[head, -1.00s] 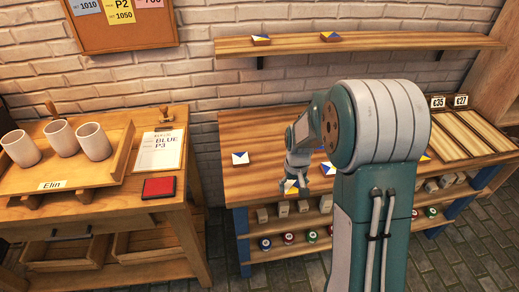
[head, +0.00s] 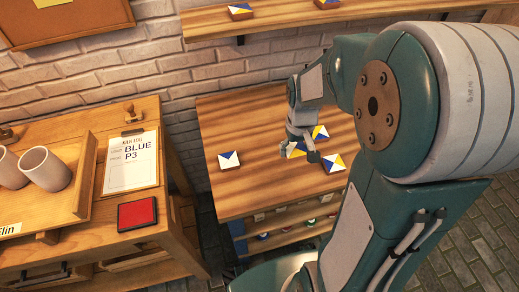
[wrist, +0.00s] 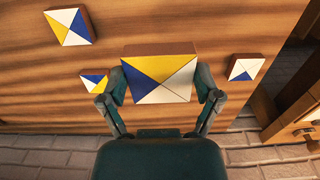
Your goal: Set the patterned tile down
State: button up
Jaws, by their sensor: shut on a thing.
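My gripper (wrist: 160,84) is shut on a patterned tile (wrist: 160,72) with yellow, blue and white triangles, one finger on each side. The tile looks larger than the others and seems held above the wooden bench top (wrist: 200,25). In the head view my gripper (head: 301,148) is over the bench, with the held tile (head: 295,151) partly hidden by it.
A wall shelf (head: 280,20) holds two more tiles (head: 240,11). At left, a second table carries a tray with cups (head: 45,168), a sheet reading "BLUE P3" (head: 131,162) and a red pad (head: 137,213). Bare bench top lies between the left tile and my gripper.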

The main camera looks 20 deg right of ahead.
jog(key=w+a+f, duration=0.3)
jog(key=w+a, duration=0.1)
jog(key=w, duration=0.1)
send_over(260, 157)
jog(key=s, duration=0.1)
jog(key=f, duration=0.4)
jog(key=shift+d+f, duration=0.25)
jog(key=shift+d, duration=0.05)
jog(key=shift+w+a+f, duration=0.15)
jog(key=shift+w+f, duration=0.15)
jog(key=shift+f, duration=0.15)
jog(key=shift+w+a+f, duration=0.15)
jog(key=shift+f, duration=1.6)
jog(key=o, duration=1)
jog(key=shift+f, duration=0.1)
